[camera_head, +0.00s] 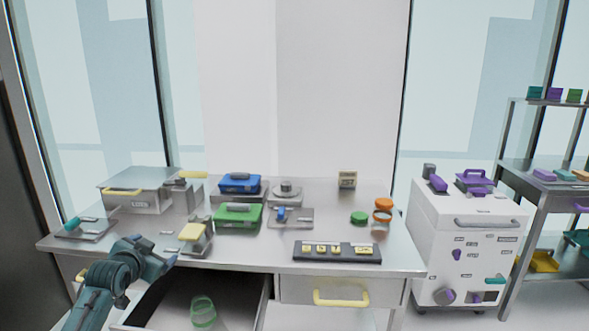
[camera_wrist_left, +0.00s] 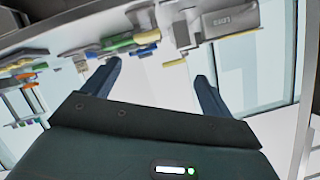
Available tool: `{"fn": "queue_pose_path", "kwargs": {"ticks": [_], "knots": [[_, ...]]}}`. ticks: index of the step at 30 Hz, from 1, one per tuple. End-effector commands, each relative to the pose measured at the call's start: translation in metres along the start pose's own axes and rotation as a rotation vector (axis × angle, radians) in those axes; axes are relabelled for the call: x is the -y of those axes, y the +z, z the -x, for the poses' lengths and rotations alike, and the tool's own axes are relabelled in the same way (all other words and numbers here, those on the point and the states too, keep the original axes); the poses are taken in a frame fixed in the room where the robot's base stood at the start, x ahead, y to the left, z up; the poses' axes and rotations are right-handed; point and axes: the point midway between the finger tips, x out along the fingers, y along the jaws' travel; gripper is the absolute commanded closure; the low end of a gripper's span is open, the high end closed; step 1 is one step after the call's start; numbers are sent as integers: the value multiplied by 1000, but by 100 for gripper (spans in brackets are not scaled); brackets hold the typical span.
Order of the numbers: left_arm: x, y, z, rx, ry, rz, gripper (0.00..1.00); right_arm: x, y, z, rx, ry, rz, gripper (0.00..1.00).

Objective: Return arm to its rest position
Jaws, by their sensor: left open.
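My left arm (camera_head: 105,285), dark teal, comes in from the lower left of the head view. Its left gripper (camera_head: 160,258) is over the front left edge of the metal table (camera_head: 270,261). In the left wrist view the gripper's two fingers (camera_wrist_left: 158,71) stand apart with nothing between them. The table shows tilted beyond the fingers there. My right gripper is in neither view.
An open drawer (camera_head: 180,308) below the table holds a green cup (camera_head: 203,312). A shut drawer (camera_head: 340,292) is to its right. Green (camera_head: 238,217) and blue (camera_head: 240,184) boxes stand on the table. A white cabinet (camera_head: 465,255) stands to the right.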

Motion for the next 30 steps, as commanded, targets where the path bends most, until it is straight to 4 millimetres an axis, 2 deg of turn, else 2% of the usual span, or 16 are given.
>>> {"fn": "queue_pose_path", "kwargs": {"ticks": [3,7,9,14,17,19,23,24,27,30], "knots": [[23,-21,3,-117,-115,96,15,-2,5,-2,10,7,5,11],[39,-45,10,-258,-188,183,15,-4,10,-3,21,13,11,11],[7,-19,12,-224,-144,178,15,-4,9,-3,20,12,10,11],[-53,26,28,-177,-63,175,15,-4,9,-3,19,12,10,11],[-97,58,46,-140,-2,180,15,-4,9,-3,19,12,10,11],[-131,83,64,-109,47,187,15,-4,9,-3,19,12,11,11],[-199,131,115,-43,148,219,15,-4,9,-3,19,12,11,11],[-218,144,134,-21,179,233,15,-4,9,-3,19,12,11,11],[-260,171,184,33,247,273,15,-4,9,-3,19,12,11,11],[-290,188,229,81,300,314,15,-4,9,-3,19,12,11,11]]}}
